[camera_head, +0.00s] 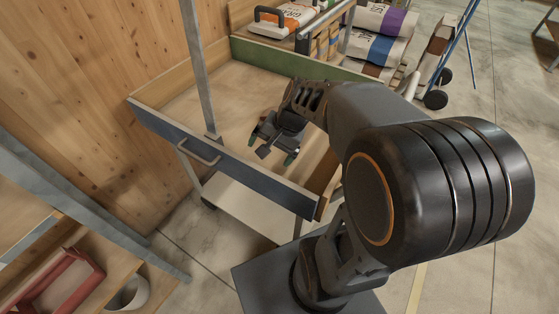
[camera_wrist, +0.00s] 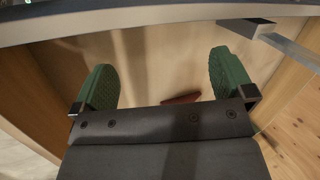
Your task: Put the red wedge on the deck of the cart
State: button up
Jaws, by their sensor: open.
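The red wedge (camera_wrist: 182,99) lies on a tan surface in the wrist view, partly hidden by the gripper body. I cannot make it out in the head view. The cart (camera_head: 215,162) has a shallow walled wooden deck, a dark blue front board with a handle, and a pale lower shelf. My gripper (camera_head: 272,147) is over the right part of the deck. Its green fingers (camera_wrist: 160,72) are spread and empty, with the wedge showing apart from both, nearer the right one. The surface under the wedge appears to be the deck floor.
A grey post (camera_head: 196,65) rises by the deck's front board. Sacks (camera_head: 378,48) and a handled case (camera_head: 285,18) are behind the cart. A wooden wall (camera_head: 80,90) is at left. A red tray (camera_head: 62,285) and white bucket (camera_head: 128,293) sit lower left.

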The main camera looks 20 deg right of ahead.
jog(key=s+n+h, duration=0.1)
jog(key=n, duration=0.1)
jog(key=s+n+h, duration=0.1)
jog(key=s+n, duration=0.1)
jog(key=s+a+r+n+h, duration=0.1)
jog(key=s+n, duration=0.1)
jog(key=shift+s+d+r+n+t+h, duration=0.15)
jog(key=shift+s+n+t+h, duration=0.15)
jog(key=shift+n, duration=0.4)
jog(key=shift+s+d+r+n+t+h, duration=0.1)
jog(key=shift+s+n+t+h, duration=0.15)
jog(key=shift+n, duration=0.45)
